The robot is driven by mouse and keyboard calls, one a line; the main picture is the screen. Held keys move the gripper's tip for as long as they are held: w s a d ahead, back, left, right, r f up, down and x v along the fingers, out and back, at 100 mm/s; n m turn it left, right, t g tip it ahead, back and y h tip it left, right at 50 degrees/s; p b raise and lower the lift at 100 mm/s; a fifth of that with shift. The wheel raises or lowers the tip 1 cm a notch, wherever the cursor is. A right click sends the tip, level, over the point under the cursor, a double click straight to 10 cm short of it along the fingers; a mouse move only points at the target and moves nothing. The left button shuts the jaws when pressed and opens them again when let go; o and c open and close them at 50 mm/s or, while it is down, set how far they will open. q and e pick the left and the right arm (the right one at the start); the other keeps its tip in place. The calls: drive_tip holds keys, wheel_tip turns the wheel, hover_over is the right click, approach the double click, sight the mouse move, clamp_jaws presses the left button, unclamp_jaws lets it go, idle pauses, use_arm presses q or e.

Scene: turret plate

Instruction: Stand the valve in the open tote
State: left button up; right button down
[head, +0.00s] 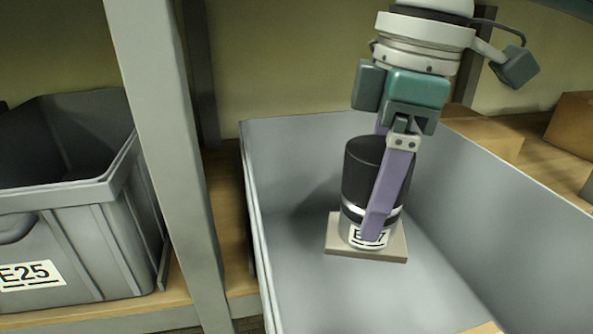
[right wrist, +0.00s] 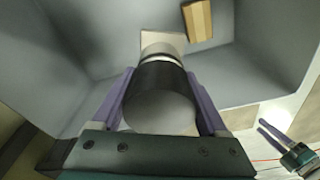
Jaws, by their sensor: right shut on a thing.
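The valve (head: 361,171) is a dark upright cylinder with a pale lower band, a white label partly covered by a finger, and a square beige base plate. It is inside the open grey tote (head: 300,290), upright, near the tote's middle. I cannot tell whether its plate touches the floor. My right gripper (head: 378,225) points down and is shut on the valve, one finger on each side. In the right wrist view the valve (right wrist: 160,105) sits between both fingers. My left gripper (right wrist: 275,137) seems to show at that view's lower right; its opening is unclear.
A second grey tote (head: 75,235) labelled E25 stands left, behind a grey shelf post (head: 165,130). Cardboard boxes (head: 572,125) stand on the shelf at right. Tote floor around the valve is mostly clear.

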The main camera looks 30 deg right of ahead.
wheel_tip(320, 180, down, 21)
drive_tip(key=b, duration=1.3)
drive_tip(key=shift+b, duration=0.35)
drive_tip(key=shift+r, duration=0.15)
unclamp_jaws()
